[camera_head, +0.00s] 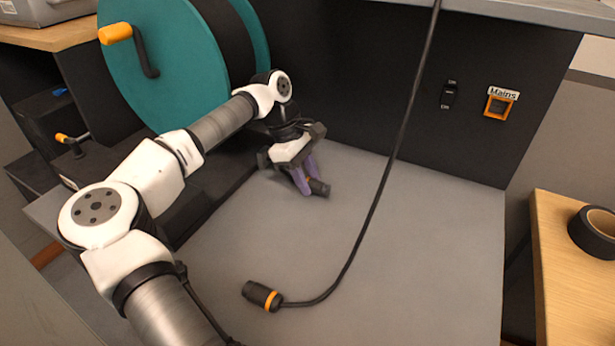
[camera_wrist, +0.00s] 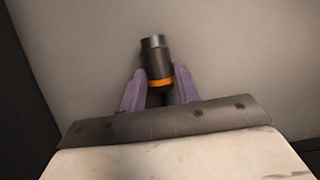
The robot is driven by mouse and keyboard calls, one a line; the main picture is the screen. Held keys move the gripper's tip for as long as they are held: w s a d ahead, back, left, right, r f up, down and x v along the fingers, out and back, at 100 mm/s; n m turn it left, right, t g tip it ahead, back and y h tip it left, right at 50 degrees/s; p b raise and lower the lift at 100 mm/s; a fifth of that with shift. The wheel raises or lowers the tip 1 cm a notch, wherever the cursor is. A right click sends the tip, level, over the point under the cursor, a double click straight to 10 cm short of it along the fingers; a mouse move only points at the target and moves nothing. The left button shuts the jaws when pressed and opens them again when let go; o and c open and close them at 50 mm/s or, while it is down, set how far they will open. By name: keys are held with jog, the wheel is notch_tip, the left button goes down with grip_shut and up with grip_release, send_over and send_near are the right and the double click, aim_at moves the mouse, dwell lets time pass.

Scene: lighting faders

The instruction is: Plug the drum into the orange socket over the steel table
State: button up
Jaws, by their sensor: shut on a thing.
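The teal drum (camera_head: 165,65) stands at the upper left with an orange-handled crank. My gripper (camera_head: 309,182) has its purple fingers shut on a black plug (camera_head: 320,188) near the back of the grey steel table (camera_head: 430,240). The wrist view shows the held plug (camera_wrist: 156,55), its orange band between the fingers (camera_wrist: 158,88) and its dark end pointing away from my wrist. Whether it touches the table is unclear. The orange socket (camera_head: 498,106), under a "Mains" label, is on the dark back panel, right of my gripper. Any cable from held plug to drum is hidden.
A second black plug with an orange ring (camera_head: 262,296) lies at the front of the table. Its black cable (camera_head: 375,205) rises past the top edge. A switch (camera_head: 449,95) is left of the socket. Black tape (camera_head: 593,232) sits on a wooden surface at right.

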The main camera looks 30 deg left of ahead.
aim_at(317, 181)
jog(key=shift+r+p, duration=1.65)
jog(key=shift+r, duration=0.9)
jog(key=shift+d, duration=0.1)
